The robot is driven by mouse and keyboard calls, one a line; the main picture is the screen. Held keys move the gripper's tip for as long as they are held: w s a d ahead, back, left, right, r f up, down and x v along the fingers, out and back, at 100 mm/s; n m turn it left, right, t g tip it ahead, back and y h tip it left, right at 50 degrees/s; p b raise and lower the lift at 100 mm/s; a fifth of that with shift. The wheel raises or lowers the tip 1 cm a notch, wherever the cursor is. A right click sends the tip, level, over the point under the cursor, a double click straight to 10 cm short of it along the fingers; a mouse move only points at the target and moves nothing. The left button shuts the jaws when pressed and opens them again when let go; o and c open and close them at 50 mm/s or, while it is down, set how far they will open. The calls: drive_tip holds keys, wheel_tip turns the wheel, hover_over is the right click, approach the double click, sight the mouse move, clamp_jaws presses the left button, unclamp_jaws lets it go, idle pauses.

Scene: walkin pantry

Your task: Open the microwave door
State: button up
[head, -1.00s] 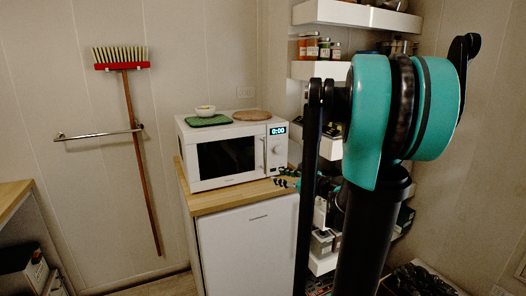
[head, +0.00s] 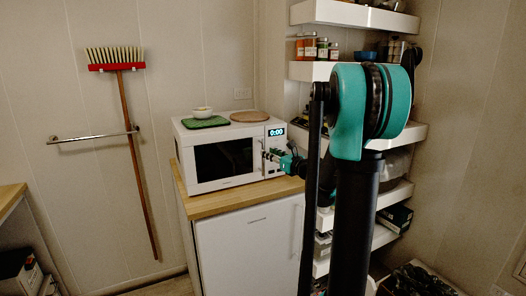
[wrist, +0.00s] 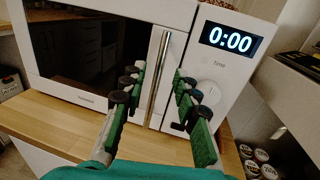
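The white microwave (head: 198,187) stands on the wooden top of a low cabinet, its dark-windowed door (head: 222,158) closed. In the wrist view the door (wrist: 95,45) shows a vertical metal handle (wrist: 157,85) at its right edge. My gripper (head: 268,156) is at the right side of the microwave front, at handle height. In the wrist view my gripper (wrist: 160,77) is open, one finger on each side of the handle in the picture. Whether either finger touches the handle cannot be told. The display (wrist: 230,39) reads 0:00, with a dial (wrist: 208,92) below it.
White shelves (head: 355,14) with jars stand to the right.

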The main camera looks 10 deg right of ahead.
drive_tip(key=shift+x, duration=2.45)
clamp_jaws()
